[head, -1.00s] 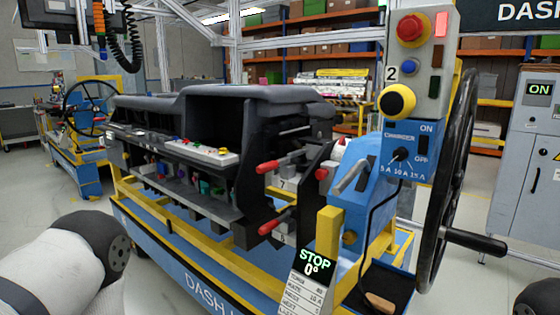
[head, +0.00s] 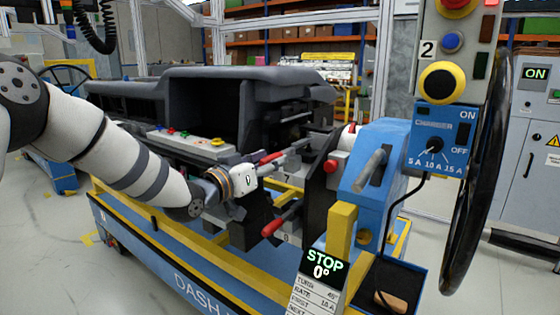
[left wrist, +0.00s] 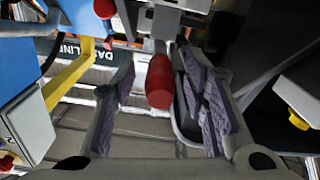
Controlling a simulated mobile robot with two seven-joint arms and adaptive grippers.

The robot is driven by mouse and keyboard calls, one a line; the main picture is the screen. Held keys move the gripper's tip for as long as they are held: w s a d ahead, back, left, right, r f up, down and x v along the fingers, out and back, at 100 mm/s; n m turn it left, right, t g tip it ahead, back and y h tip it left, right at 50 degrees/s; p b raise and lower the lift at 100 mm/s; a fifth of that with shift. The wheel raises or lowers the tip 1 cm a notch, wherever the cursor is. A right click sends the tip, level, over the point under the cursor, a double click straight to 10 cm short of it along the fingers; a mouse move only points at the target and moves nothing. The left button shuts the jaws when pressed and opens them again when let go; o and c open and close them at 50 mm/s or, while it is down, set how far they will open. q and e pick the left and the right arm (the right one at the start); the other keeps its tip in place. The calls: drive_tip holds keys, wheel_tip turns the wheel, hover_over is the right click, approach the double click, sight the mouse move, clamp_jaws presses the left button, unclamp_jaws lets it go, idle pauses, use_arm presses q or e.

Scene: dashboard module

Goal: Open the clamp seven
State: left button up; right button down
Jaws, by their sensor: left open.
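Clamp seven, beside the plate marked 7, has a red handle (head: 272,157) at the right end of the dark dashboard (head: 225,85). My left gripper (head: 284,161) is at this handle, its fingers reaching toward it from the left. In the left wrist view the red handle (left wrist: 160,82) lies between the open, purple-padded fingers (left wrist: 158,72), with gaps visible at the sides. The gripper hides part of the clamp in the head view. A second clamp with a red handle (head: 283,218) sits below. My right gripper is out of view.
A large black handwheel (head: 480,160) is farther right. A STOP 0° display (head: 324,264) is in front. A blue and yellow cart (head: 150,245) carries the dashboard.

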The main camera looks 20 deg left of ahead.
sight(277, 157)
use_arm(q)
drive_tip(key=x, duration=0.3)
drive_tip(key=shift+f, duration=0.2)
drive_tip(key=shift+w+d+r, duration=0.15)
drive_tip(key=shift+w+r, duration=0.05)
drive_tip(key=shift+w, duration=0.05)
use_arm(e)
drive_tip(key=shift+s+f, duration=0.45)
use_arm(q)
drive_tip(key=shift+r, duration=0.1)
clamp_jaws()
